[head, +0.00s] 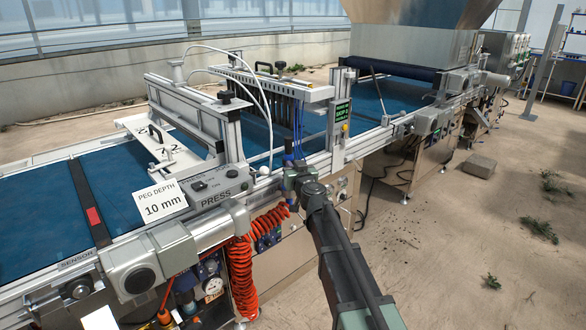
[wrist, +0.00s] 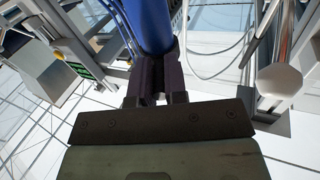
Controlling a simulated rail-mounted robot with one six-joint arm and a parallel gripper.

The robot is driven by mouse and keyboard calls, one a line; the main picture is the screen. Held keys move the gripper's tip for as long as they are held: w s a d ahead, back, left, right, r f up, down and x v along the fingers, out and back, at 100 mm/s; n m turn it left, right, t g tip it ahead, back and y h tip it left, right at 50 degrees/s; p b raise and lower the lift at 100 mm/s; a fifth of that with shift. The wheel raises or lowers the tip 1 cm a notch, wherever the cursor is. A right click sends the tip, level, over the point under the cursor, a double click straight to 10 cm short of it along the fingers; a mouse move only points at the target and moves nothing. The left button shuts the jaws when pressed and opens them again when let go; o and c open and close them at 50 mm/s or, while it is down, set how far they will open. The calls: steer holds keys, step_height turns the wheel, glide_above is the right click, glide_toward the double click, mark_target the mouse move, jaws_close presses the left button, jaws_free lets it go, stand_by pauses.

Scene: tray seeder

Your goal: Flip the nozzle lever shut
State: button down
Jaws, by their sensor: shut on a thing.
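A blue cylindrical handle (wrist: 152,22), which looks to be the nozzle lever, fills the top middle of the wrist view. My gripper's dark fingers (wrist: 157,90) are closed around its lower end. In the head view my gripper (head: 291,166) is at the machine's front rail, below the nozzle bar (head: 270,84) with its row of dark nozzles.
A green-lit display post (head: 341,116) stands just right of my gripper. The press frame (head: 190,112) and a short lever with a white ball (head: 264,171) are to the left. An orange coiled hose (head: 242,262) hangs below. Open floor lies at the right.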

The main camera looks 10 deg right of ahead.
steer(key=c, duration=1.1)
jaws_free()
steer(key=shift+c, duration=0.2)
steer(key=shift+s, duration=0.15)
steer(key=s+d, duration=0.1)
steer(key=s, duration=0.9)
steer(key=shift+s+d, duration=0.2)
steer(key=shift+d, duration=0.2)
